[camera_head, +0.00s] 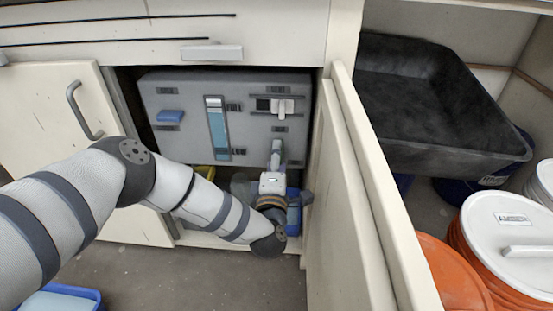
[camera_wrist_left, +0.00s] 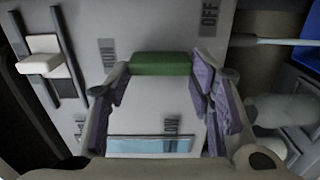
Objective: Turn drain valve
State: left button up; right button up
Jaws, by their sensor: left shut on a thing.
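A grey panel (camera_head: 180,97) sits inside the open cabinet. In the left wrist view a green valve handle (camera_wrist_left: 161,63) lies across the panel, between a "RUN" label (camera_wrist_left: 106,55) and an "OFF" label (camera_wrist_left: 209,17). My left gripper (camera_wrist_left: 162,72) is shut on the green handle, with one finger at each end of it. In the head view my left gripper (camera_head: 276,152) is at the panel's lower right, and it hides the handle there. My right gripper is not in view.
The panel also has a blue level gauge (camera_head: 217,128), a white slider (camera_head: 283,106) and a blue knob (camera_head: 170,116). An open cabinet door (camera_head: 345,200) stands close right of my arm. A black tub (camera_head: 430,95) and orange buckets (camera_head: 500,240) are farther right.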

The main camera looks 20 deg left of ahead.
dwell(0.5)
pick_arm(q)
jog(key=o, duration=1.2)
jog(key=shift+c, duration=0.2)
jog(key=v, duration=1.2)
